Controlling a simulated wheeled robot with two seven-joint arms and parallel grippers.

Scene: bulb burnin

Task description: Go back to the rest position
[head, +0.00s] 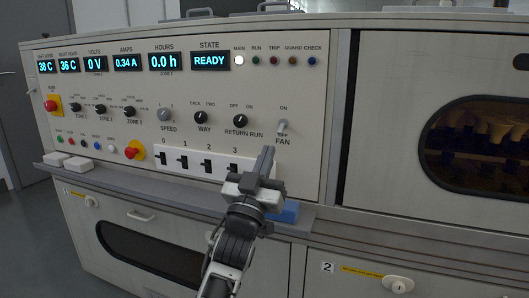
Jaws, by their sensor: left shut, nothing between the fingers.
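My left gripper (267,154) is in front of the lower right part of the control panel (215,95). Its fingers point up and are together, with nothing seen between them. They are just below and left of the FAN switch (282,126), close to the slider marked 3 (232,168); I cannot tell whether they touch the panel. My left arm (235,240) comes up from the bottom edge and hides part of the ledge. My right gripper is not in view. The state display (210,61) reads READY, and the MAIN lamp (238,60) is lit white.
A grey ledge (130,179) runs below the panel. A blue object (286,211) lies on it, partly behind my gripper. Two small white blocks (79,164) sit at its left end. A red knob on yellow (134,150) is on the panel. A dark-windowed door (480,140) is right.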

